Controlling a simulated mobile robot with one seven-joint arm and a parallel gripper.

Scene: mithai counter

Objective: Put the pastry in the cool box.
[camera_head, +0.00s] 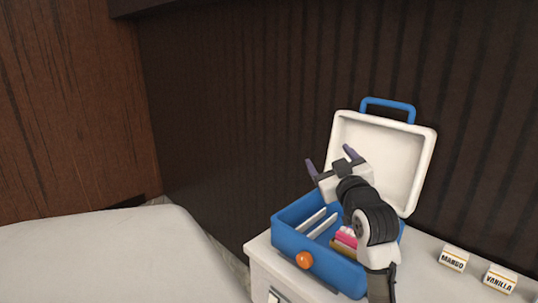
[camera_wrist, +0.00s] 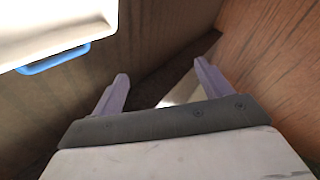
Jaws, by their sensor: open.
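The blue cool box (camera_head: 318,262) stands on the white counter with its white lid (camera_head: 405,155) raised at the back. Inside lie two white bars (camera_head: 312,222) on the left and a pink-and-tan item (camera_head: 345,240) on the right, which looks like a pastry. My arm partly covers this item. My gripper (camera_head: 331,160) is above the box, in front of the lid, with its purple fingers spread and nothing between them. In the wrist view, my gripper (camera_wrist: 163,80) is also open and empty; the lid's edge and its blue handle (camera_wrist: 52,60) show at the upper left.
Two small cartons labelled MANGO (camera_head: 454,258) and VANILLA (camera_head: 499,279) stand to the right of the box. A dark panelled wall (camera_head: 240,110) rises behind. A pale rounded surface (camera_head: 100,250) fills the lower left and is bare. An orange knob (camera_head: 304,260) is on the box front.

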